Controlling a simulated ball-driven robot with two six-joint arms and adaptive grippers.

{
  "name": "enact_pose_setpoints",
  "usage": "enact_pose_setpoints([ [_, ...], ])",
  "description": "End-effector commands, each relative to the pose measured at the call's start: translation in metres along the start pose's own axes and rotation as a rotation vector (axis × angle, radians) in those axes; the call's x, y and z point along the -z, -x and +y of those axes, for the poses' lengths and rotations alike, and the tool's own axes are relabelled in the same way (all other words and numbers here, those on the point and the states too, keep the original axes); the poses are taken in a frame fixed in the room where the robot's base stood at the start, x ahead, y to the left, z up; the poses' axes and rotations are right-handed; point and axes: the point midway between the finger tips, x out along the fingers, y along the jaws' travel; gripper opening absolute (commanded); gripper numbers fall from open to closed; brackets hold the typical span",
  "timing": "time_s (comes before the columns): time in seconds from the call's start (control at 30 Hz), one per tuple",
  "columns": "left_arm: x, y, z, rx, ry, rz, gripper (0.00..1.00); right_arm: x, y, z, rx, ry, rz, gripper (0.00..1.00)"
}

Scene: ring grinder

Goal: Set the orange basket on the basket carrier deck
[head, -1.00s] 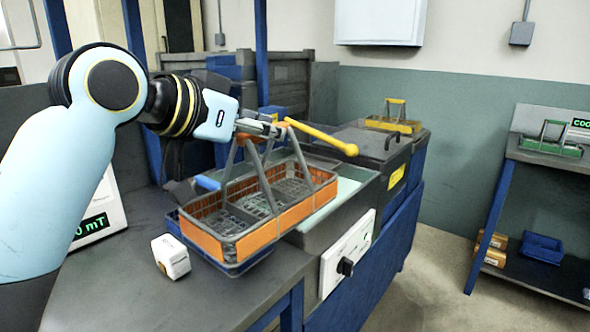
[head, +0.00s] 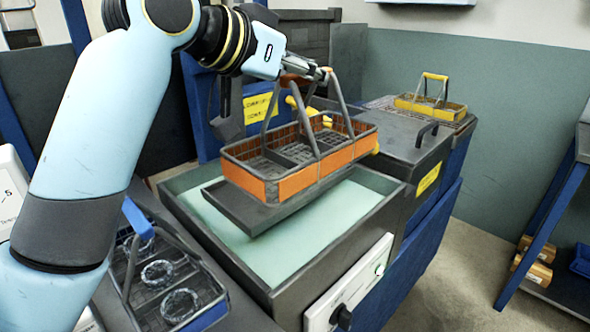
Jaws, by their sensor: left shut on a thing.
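My left gripper (head: 312,74) is shut on the handle top of the orange basket (head: 325,170). The basket is a dark wire basket with orange side bands and a tall grey handle, and it looks about level. It is over the dark grey carrier deck (head: 240,213), a flat plate above the pale green liquid of an open tank. The basket covers most of the deck. I cannot tell whether its underside touches the deck. My right gripper is not in view.
The open grey tank (head: 335,262) has a control panel with a black knob (head: 341,317) in front. A blue-handled basket (head: 150,285) with several glassy rings is at lower left. A closed dark lid (head: 385,150) and a yellow basket (head: 432,106) are behind right.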

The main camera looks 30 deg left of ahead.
Motion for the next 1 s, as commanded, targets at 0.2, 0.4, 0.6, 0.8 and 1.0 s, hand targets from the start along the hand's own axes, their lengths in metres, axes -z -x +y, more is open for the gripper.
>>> enact_pose_setpoints([
  [0.2,-0.005,-0.006,-0.01,0.002,-0.005,-0.001,0.0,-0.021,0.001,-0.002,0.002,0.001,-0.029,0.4],
  [0.4,-0.018,-0.024,-0.041,0.003,-0.004,-0.003,0.0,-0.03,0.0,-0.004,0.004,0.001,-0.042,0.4],
  [0.6,-0.036,-0.047,-0.08,0.003,-0.001,-0.003,0.0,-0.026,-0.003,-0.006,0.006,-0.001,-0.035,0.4],
  [0.8,-0.046,-0.063,-0.104,0.001,-0.001,0.002,0.0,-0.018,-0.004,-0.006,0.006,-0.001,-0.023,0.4],
  [1.0,-0.055,-0.069,-0.109,0.0,0.001,0.001,0.0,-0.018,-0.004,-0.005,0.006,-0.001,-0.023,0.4],
])
